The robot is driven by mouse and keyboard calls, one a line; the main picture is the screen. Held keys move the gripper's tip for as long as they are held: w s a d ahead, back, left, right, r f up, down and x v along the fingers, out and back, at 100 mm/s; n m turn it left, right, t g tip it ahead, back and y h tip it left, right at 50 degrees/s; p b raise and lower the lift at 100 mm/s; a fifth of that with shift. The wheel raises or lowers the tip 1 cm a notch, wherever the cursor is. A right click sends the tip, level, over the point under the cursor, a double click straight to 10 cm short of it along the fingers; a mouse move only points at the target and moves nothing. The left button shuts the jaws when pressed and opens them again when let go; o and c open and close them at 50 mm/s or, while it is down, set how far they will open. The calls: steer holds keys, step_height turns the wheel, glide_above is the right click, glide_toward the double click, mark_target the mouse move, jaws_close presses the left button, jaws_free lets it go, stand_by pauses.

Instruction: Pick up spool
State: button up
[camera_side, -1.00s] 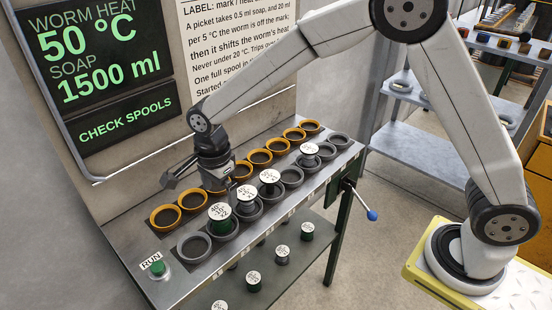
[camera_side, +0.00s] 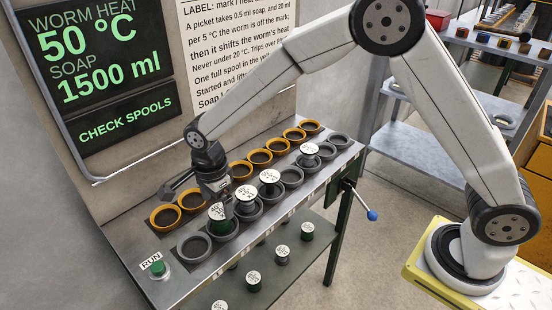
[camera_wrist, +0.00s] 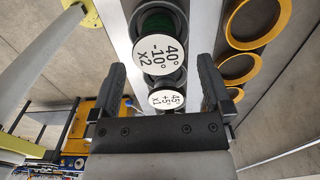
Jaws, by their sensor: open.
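Several spools with white round labels stand in the grey row of cups on the bench. The frontmost, a green spool (camera_side: 219,225), is partly hidden by my gripper (camera_side: 217,197). In the wrist view its label (camera_wrist: 160,58) reads 40°, -10°, x2. My open gripper (camera_wrist: 159,66) has its two dark fingers left and right of that label; I cannot tell how far above it they are. A second spool (camera_side: 246,194) stands just behind; its label (camera_wrist: 167,98) reads about 45°, +5°, x1. A third spool (camera_side: 269,177) and a farther one (camera_side: 309,150) follow along the row.
An orange row of cups (camera_side: 164,216) runs behind the grey row, close to my gripper. An empty grey cup (camera_side: 194,246) and the green RUN button (camera_side: 157,268) are at the near end. More spools (camera_side: 282,252) stand on a lower shelf. The screen (camera_side: 105,60) reads CHECK SPOOLS.

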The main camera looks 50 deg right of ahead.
mark_target(220, 211)
steer(key=shift+s+d+f, duration=0.1)
steer(key=shift+f, duration=2.35)
steer(key=c, duration=1.3)
steer(key=shift+r, duration=0.15)
